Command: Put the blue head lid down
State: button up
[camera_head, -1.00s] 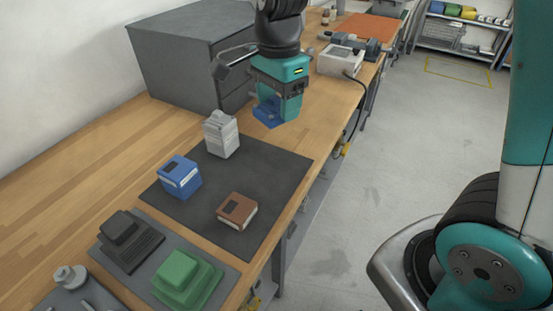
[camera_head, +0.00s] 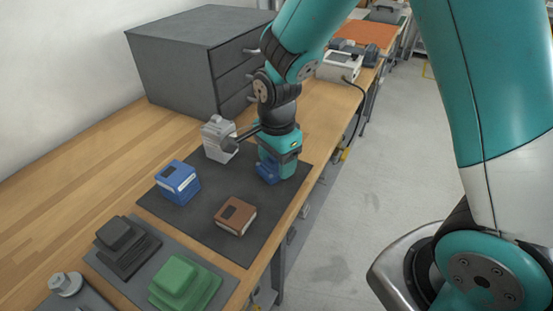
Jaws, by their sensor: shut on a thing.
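The blue head lid (camera_head: 267,173) is a small dark blue piece under my gripper (camera_head: 272,170). My gripper is shut on it and points down over the back right part of the dark grey mat (camera_head: 209,218). I cannot tell whether the lid touches the mat. A blue box-shaped head (camera_head: 178,182) stands on the mat to the left, apart from the lid. A brown one (camera_head: 235,215) stands in front, and a light grey one (camera_head: 216,139) stands at the back left of my gripper.
A front mat holds a black stepped lid (camera_head: 124,241) and a green one (camera_head: 184,284). A grey drawer cabinet (camera_head: 196,58) stands behind. A white device with a cable (camera_head: 340,65) is farther back. Bare wooden bench (camera_head: 90,190) lies to the left.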

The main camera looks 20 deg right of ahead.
aim_at(277, 164)
jog(key=shift+f, duration=0.2)
jog(key=o, duration=1)
jog(key=shift+r, duration=0.15)
notch_tip(277, 164, up, 12)
jog(key=s+a+r+n+y, duration=0.2)
jog(key=s+a+n, duration=0.1)
jog(key=s+n, duration=0.6)
jog(key=s+a+r+n+y, duration=0.2)
jog(key=s+a+r+n, duration=0.1)
jog(key=s+n, duration=0.6)
jog(key=shift+s+r+n+p, duration=0.3)
jog(key=shift+s+n+p, duration=0.1)
jog(key=shift+n, duration=1.9)
